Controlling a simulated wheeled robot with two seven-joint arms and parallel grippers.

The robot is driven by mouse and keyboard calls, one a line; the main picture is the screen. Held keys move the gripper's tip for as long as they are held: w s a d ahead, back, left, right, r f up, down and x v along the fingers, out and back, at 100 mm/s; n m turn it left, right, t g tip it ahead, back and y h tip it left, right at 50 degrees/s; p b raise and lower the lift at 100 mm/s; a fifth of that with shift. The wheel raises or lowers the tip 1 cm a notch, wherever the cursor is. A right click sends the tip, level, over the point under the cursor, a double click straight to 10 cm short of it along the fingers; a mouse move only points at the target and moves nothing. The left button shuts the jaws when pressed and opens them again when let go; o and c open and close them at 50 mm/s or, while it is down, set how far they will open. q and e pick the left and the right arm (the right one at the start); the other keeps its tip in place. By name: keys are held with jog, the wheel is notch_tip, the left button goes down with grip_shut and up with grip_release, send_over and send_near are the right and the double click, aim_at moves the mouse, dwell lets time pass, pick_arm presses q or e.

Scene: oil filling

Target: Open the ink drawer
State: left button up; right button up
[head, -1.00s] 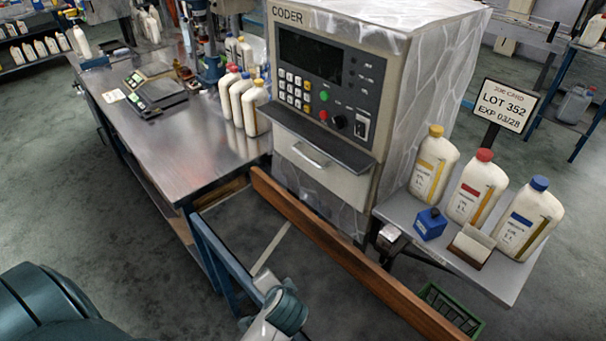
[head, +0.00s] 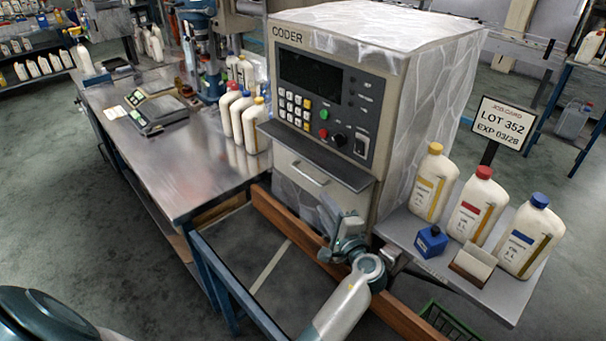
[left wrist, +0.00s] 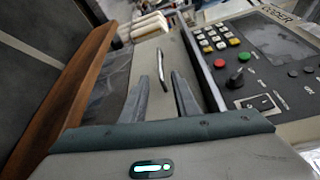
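The coder (head: 345,110) is a pale box with a dark key panel. Below its dark ledge is the ink drawer (head: 330,187), a beige front that looks closed, with a silver bar handle (head: 309,173). My left gripper (head: 328,208) is just below and right of the handle, in front of the coder. In the left wrist view the two fingers of the left gripper (left wrist: 160,78) stand apart with nothing between them. My right gripper is not in view.
A brown wooden rail (head: 275,215) runs low before the coder. A steel bench (head: 180,165) stands left.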

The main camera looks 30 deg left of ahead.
aim_at(303, 172)
pick_arm(q)
jog(key=b+x, duration=0.4)
jog(key=x, duration=1.3)
jog(key=shift+w+a+f, duration=0.1)
jog(key=shift+w, duration=0.05)
grip_shut()
